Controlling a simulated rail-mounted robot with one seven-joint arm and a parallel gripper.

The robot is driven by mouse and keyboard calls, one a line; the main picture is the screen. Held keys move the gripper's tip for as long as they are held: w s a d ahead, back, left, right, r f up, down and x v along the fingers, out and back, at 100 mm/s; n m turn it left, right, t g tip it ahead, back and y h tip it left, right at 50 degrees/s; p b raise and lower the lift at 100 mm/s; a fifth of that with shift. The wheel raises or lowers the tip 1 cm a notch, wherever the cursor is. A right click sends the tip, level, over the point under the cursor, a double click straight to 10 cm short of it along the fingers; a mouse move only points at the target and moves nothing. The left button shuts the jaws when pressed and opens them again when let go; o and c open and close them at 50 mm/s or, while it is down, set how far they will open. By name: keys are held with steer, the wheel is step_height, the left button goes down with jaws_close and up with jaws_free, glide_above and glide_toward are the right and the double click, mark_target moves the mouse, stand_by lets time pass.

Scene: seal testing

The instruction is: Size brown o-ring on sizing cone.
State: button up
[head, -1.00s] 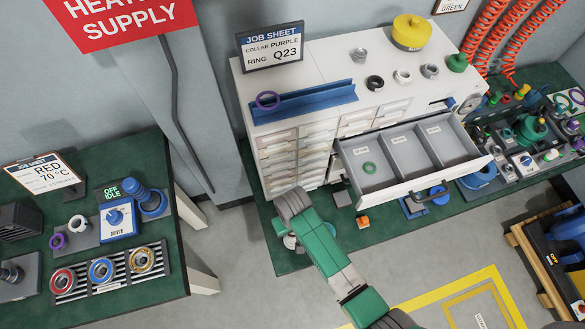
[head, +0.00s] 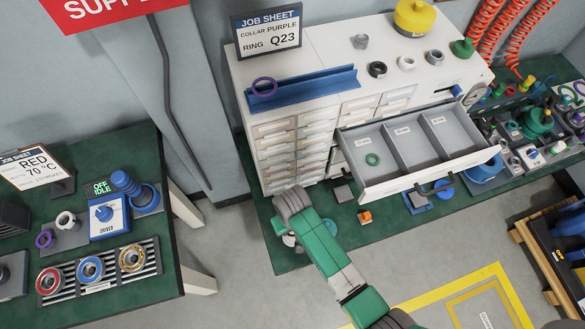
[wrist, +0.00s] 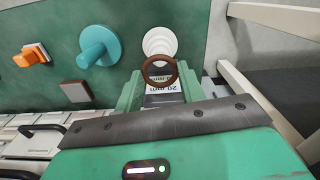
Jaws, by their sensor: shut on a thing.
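The brown o-ring (wrist: 147,73) stands upright between the tips of my gripper (wrist: 163,88) in the wrist view. The gripper's green fingers are shut on it. The white stepped sizing cone (wrist: 160,42) is just beyond the ring, on the green bench top. The ring's top overlaps the cone's near end in the picture; I cannot tell whether they touch.
An open drawer (head: 425,183) holding a green ring (head: 373,159) juts over the bench. A pale frame (wrist: 270,75) is at right.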

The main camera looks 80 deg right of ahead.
steer(key=shift+f+b, duration=1.6)
steer(key=shift+f, duration=1.2)
steer(key=o, duration=1)
steer(key=shift+r, duration=0.1)
step_height(320, 180, up, 9)
steer(key=p, duration=1)
steer(key=shift+r, duration=0.15)
steer(key=shift+f, duration=0.2)
